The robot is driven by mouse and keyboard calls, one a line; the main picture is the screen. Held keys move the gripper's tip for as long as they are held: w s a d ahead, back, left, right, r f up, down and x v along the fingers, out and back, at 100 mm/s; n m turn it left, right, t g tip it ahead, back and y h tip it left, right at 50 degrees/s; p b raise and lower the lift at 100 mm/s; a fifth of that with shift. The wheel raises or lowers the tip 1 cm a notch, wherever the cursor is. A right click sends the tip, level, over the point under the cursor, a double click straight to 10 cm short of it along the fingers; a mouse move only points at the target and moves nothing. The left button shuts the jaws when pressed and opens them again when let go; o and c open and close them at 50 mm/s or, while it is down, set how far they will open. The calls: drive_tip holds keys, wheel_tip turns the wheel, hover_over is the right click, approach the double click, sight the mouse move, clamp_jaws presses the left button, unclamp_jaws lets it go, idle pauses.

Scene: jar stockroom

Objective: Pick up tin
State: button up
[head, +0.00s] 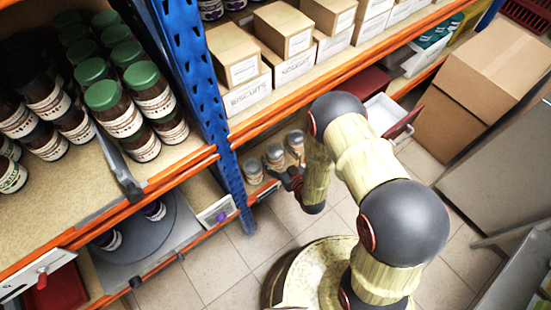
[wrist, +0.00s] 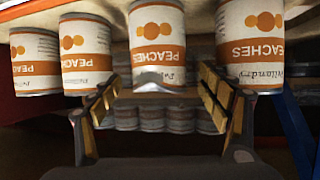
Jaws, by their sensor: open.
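Several peach tins, white with an orange band, stand in a row on a low shelf. In the wrist view they appear upside down along the top. One peach tin (wrist: 158,45) lies in line with the gap between my fingers, with a peach tin (wrist: 250,45) to its right and a peach tin (wrist: 86,50) to its left. My gripper (wrist: 160,95) is open and empty, its fingers spread to either side. In the head view, my gripper (head: 290,178) is at the shelf front, close to the tins (head: 274,157). Contact cannot be told.
A blue upright (head: 190,70) stands left of the tins. Orange shelf edges (head: 330,92) run above them, with cardboard boxes (head: 283,28) on the upper shelf. Green-lidded jars (head: 117,108) fill the left shelf. More tins (wrist: 165,118) show dimly behind. A large carton (head: 485,85) is at right.

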drive_tip(key=x, duration=0.3)
drive_tip(key=shift+s+d+f+b, duration=0.1)
drive_tip(key=shift+b, duration=0.3)
drive_tip(key=c, duration=1.6)
drive_tip(key=shift+c, duration=0.5)
